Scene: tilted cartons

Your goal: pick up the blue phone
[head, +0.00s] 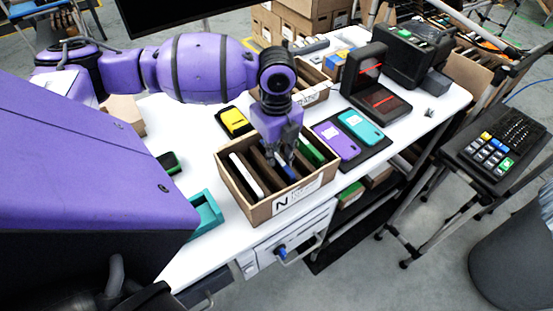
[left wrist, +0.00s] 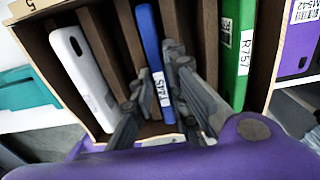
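The blue phone (head: 289,173) stands on edge in a slot of the cardboard carton (head: 254,208). In the left wrist view the blue phone (left wrist: 151,38) has a white label at its near end. My left gripper (head: 281,160) is over the carton, pointing down. Its fingers (left wrist: 157,85) reach in on both sides of the blue phone, with a small gap visible; contact is unclear. A white phone (head: 246,174) and a green phone (head: 311,152) stand in other slots of the carton. My right gripper is not in view.
A purple phone (head: 337,141) and a teal phone (head: 361,126) lie on a dark mat to the right. A yellow item (head: 233,121) lies behind the carton. A teal holder (head: 206,213) stands to the left. A black scanner stand (head: 378,98) is farther right.

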